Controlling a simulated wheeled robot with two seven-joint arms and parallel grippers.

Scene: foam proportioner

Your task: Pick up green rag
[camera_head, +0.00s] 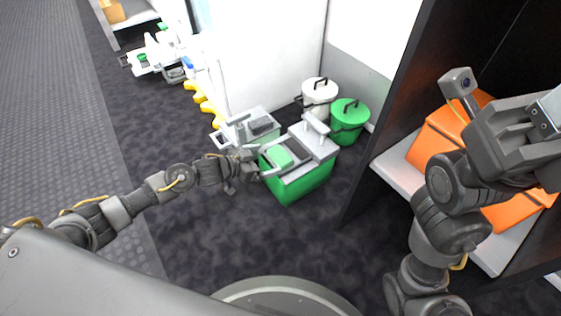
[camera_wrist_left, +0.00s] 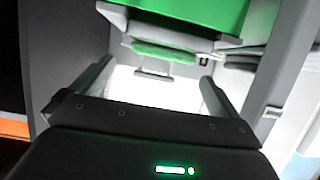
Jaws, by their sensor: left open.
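A green rag (camera_head: 280,157) lies on the near end of a grey-topped cart with a green body (camera_head: 298,183), in the middle of the head view. My left gripper (camera_head: 262,163) is just left of the rag, at the cart's edge. In the left wrist view its two fingers (camera_wrist_left: 155,88) are spread apart with nothing held between them. A green strip (camera_wrist_left: 165,53), which may be the rag, shows beyond the fingers, below a larger green surface (camera_wrist_left: 190,12). I cannot tell contact. My right gripper (camera_head: 540,120) is at the right edge, partly cut off, its jaws unclear.
A second grey cart (camera_head: 247,128) stands behind the green one. A white bucket (camera_head: 319,97) and a green bucket (camera_head: 347,120) stand by the wall. A dark shelf with orange boxes (camera_head: 440,131) is on the right, behind my right arm. Floor left and in front is free.

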